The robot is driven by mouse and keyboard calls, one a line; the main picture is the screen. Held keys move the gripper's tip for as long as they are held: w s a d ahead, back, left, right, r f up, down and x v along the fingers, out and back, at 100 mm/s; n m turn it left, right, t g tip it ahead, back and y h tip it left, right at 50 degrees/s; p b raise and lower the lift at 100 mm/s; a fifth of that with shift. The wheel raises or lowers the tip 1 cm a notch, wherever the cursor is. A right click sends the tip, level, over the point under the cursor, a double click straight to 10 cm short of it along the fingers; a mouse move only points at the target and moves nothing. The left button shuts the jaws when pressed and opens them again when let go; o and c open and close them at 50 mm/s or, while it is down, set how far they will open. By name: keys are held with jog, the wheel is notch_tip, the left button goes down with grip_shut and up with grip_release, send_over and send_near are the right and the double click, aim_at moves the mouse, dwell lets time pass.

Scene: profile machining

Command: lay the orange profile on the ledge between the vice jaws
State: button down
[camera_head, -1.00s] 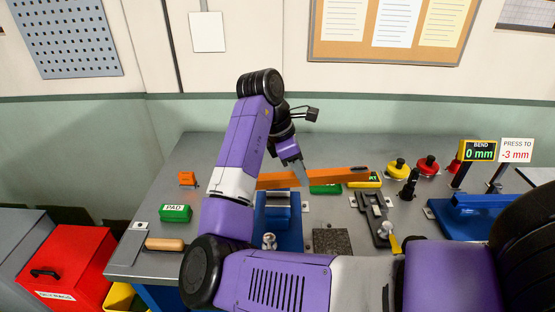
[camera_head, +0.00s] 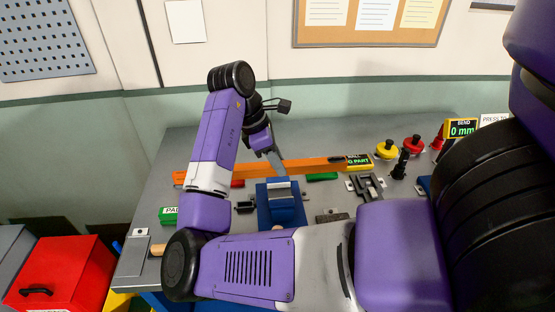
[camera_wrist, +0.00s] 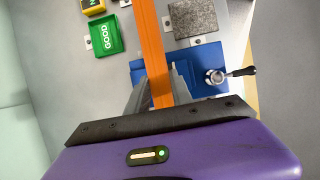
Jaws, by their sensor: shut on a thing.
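The orange profile (camera_head: 300,166) is a long straight bar, held roughly level above the bench behind the blue vice (camera_head: 281,211). My gripper (camera_head: 280,166) is shut on it; my arm crosses in front of its left part. In the wrist view, the profile (camera_wrist: 152,45) runs from the top edge down between the fingers of my gripper (camera_wrist: 158,93). Blue vice parts (camera_wrist: 185,66) show beneath and beside it, with a round-knobbed handle (camera_wrist: 214,77) to the right. The ledge between the jaws cannot be made out clearly, and the profile's height above the vice cannot be judged.
Yellow (camera_head: 387,149) and red (camera_head: 413,145) knobs stand further right. A green pad box (camera_head: 168,216) is at left.

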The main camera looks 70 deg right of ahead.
jog(key=shift+f+b, duration=0.6)
jog(key=shift+f, duration=2.8)
jog(key=c, duration=1.1)
grip_release()
jog(key=shift+o, duration=0.2)
jog(key=v, duration=0.7)
jog(key=shift+w+r, duration=0.1)
jog(key=shift+r, duration=0.25)
